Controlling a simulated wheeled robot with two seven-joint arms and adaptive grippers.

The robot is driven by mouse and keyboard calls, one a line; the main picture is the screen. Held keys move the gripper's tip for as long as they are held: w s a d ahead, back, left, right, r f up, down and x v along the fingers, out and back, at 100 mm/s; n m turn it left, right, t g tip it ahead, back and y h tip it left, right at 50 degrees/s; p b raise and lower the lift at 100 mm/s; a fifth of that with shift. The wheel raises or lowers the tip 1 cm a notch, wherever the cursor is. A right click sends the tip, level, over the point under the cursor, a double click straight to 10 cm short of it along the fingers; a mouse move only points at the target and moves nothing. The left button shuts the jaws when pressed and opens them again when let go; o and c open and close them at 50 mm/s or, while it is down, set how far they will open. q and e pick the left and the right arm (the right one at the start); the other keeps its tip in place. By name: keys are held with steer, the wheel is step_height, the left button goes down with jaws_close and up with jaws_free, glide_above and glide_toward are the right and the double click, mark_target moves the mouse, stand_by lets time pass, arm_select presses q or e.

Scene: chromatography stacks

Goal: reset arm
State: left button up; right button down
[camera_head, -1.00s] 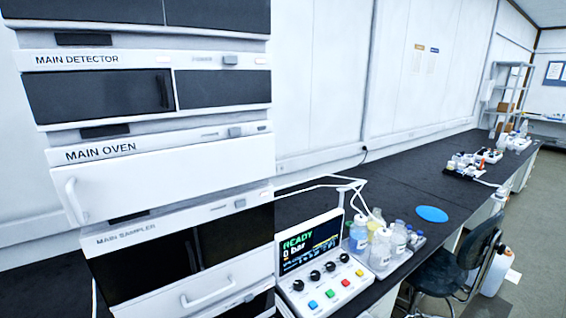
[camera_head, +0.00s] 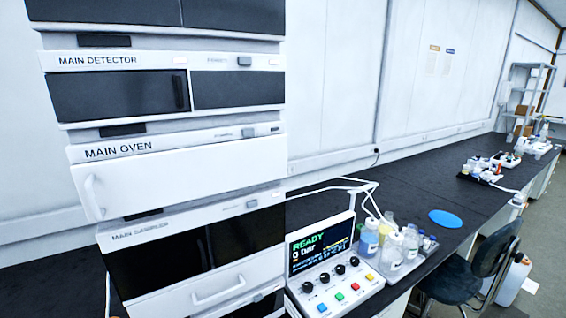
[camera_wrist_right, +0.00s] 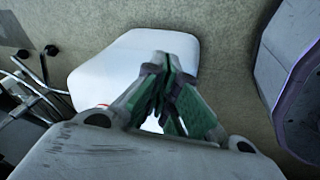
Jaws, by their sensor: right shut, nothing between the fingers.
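My right gripper (camera_wrist_right: 164,92) shows in the right wrist view with its green-padded fingers shut and nothing between them. It hangs over the floor, apart from anything I can see. Neither gripper shows in the head view, and my left gripper is in no view. In the head view the chromatography stack stands at the left, with the main detector (camera_head: 120,92), the main oven (camera_head: 175,168) and the main sampler (camera_head: 150,255) one above the other. The oven door and the sampler drawer look closed.
A control box (camera_head: 335,270) with a lit "READY 0 bar" screen stands right of the stack. Beside it a tray holds several bottles (camera_head: 392,250). A blue disc (camera_head: 445,218) lies on the black bench (camera_head: 410,185). A dark chair (camera_head: 470,275) stands before the bench.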

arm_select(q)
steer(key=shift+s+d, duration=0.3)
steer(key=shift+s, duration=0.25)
arm_select(e)
steer(key=s+a+f+g+y, duration=0.1)
steer(key=s+a+f+g, duration=0.1)
steer(key=s+a, duration=1)
steer(key=s+f, duration=0.1)
steer(key=s, duration=0.3)
steer(key=shift+s+a+f, duration=0.2)
steer(key=shift+s+a, duration=0.05)
steer(key=shift+a, duration=0.1)
